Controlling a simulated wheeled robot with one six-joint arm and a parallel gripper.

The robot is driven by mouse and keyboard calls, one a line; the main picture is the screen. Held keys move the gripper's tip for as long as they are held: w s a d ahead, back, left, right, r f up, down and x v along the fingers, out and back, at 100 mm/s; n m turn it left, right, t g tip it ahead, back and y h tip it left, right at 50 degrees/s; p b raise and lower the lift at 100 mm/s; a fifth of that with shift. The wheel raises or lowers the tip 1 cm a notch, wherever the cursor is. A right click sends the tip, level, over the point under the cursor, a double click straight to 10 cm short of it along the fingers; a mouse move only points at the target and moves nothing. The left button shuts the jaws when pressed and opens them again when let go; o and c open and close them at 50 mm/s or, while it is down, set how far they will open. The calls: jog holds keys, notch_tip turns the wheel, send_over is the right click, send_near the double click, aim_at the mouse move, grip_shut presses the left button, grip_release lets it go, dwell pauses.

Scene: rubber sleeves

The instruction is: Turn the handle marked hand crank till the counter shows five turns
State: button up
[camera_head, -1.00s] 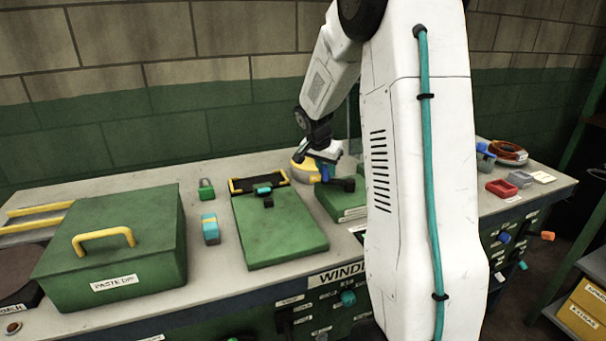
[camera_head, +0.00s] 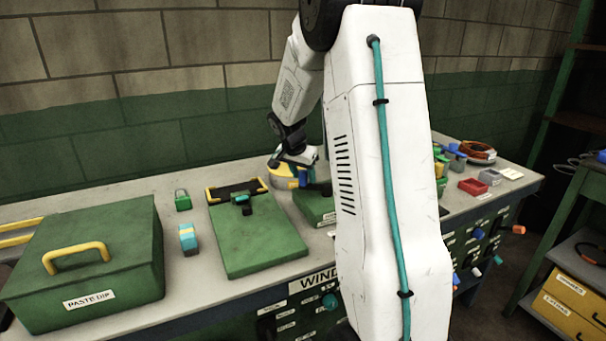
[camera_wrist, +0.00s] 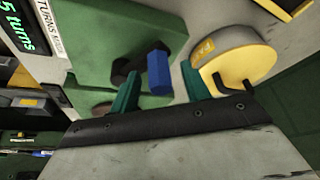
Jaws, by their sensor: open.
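In the wrist view, the crank's blue handle grip (camera_wrist: 158,72) stands on a dark crank arm (camera_wrist: 122,72) on a green housing (camera_wrist: 90,30). My gripper (camera_wrist: 160,86) is open, its teal fingers on either side of the blue grip; I cannot tell whether they touch it. A dark counter display (camera_wrist: 18,30) shows green text reading "5 turns"; the frame edge cuts it, so a digit before the 5 may be hidden. In the head view my gripper (camera_head: 300,160) is above the housing (camera_head: 310,204), partly hidden by my arm.
A yellow round object (camera_wrist: 240,52) with a tag sits close beside one finger. In the head view, a green clamp board (camera_head: 255,240), a green "PASTE DIP" box (camera_head: 90,260), a teal block (camera_head: 188,240) and a red tray (camera_head: 472,187) are on the bench.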

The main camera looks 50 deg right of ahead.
jog(key=v, duration=0.7)
jog(key=shift+r, duration=0.35)
jog(key=shift+a, duration=0.1)
dwell(1.7)
